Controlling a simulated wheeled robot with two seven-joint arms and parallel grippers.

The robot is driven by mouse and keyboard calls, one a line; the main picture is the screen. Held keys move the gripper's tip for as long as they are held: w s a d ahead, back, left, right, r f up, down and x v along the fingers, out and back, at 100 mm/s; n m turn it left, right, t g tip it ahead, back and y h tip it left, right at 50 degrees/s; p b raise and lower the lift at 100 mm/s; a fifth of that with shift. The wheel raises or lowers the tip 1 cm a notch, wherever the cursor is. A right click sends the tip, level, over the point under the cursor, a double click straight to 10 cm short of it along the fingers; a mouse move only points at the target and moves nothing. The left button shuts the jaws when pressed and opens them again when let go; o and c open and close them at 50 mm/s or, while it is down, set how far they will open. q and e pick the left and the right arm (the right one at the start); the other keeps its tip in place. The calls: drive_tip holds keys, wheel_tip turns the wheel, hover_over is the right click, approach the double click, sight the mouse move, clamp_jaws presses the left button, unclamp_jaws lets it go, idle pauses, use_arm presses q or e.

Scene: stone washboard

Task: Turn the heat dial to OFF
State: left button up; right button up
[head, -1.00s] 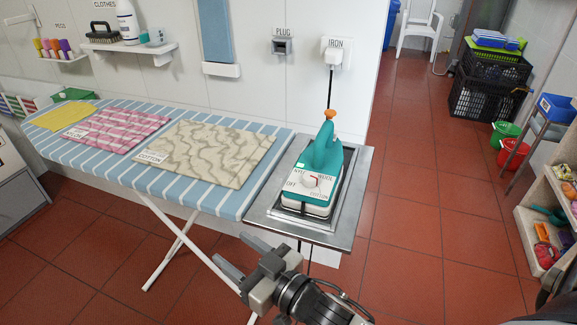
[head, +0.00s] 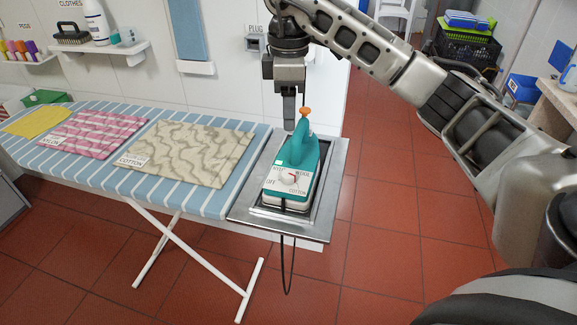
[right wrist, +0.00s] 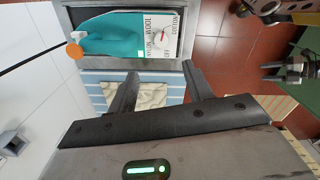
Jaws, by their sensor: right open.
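The teal and white iron (head: 300,150) stands on a metal rest, its orange-tipped nose away from me. Its white heat dial (head: 289,179) is on the near end, among labels including OFF, WOOL and COTTON. A red mark shows toward the dial's right side; the exact setting is too small to tell. My right gripper (head: 289,112) points down above and beyond the iron's nose, apart from the dial. My left gripper is not in the head view.
The metal rest (head: 333,192) adjoins the striped ironing board (head: 203,200), which holds several folded cloths. A black cord (head: 289,270) hangs below the rest. The wall with the PLUG socket (head: 255,44) stands behind. Open red floor lies right of the rest.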

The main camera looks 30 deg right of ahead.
sight(289, 173)
wheel_tip(289, 173, down, 15)
drive_tip(key=shift+a+f+p, duration=0.1)
drive_tip(key=shift+f+p, duration=0.1)
drive_tip(key=shift+p, duration=0.15)
drive_tip(key=c, duration=1)
